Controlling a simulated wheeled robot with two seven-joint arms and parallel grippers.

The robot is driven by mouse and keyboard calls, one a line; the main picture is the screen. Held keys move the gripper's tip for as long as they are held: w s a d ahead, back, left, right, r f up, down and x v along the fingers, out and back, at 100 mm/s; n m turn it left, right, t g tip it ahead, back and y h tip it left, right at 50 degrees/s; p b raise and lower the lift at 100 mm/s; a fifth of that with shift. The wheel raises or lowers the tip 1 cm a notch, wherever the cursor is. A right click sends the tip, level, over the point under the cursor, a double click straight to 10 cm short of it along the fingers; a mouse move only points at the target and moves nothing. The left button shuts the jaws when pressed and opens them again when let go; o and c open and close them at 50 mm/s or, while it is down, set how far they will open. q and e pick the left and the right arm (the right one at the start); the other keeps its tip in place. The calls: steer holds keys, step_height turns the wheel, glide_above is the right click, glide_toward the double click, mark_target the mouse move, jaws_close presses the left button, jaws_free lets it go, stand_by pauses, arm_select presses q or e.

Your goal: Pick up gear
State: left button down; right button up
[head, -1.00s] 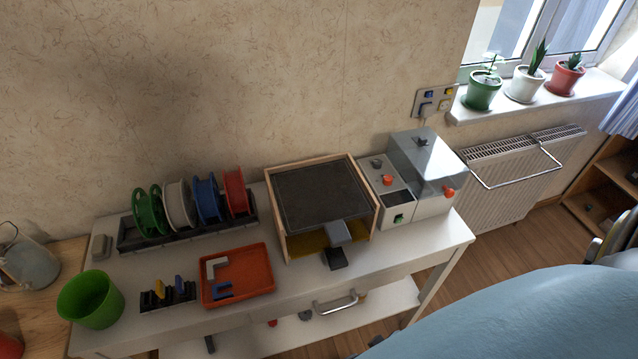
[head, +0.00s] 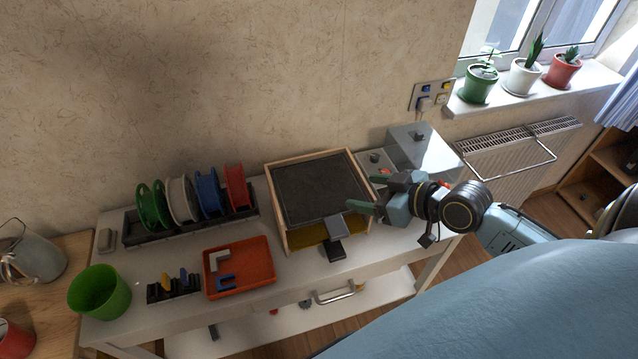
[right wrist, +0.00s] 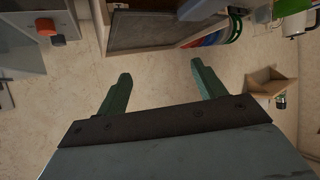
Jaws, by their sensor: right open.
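I cannot make out a gear for certain in either view. A small grey piece (head: 305,303) lies on the lower shelf below the table, too small to identify. My right gripper (head: 368,195) is open and empty, its green fingers pointing left, in front of the right side of the wood-framed box with a dark top (head: 318,188). In the right wrist view the two fingers of the right gripper (right wrist: 160,71) stand apart with nothing between them. My left gripper is not in view.
An orange tray (head: 262,277) holds a white and a blue piece. A spool rack (head: 150,238), a green cup (head: 98,292) and a small black holder (head: 172,292) stand left. A grey-white machine (head: 425,152) stands behind my right arm. The lower shelf (head: 245,322) holds several small items.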

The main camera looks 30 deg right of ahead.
mark_target(319, 183)
steer(key=x, duration=1.3)
steer(key=shift+w+r, duration=0.1)
steer(key=shift+r, duration=0.15)
steer(key=c, duration=1.1)
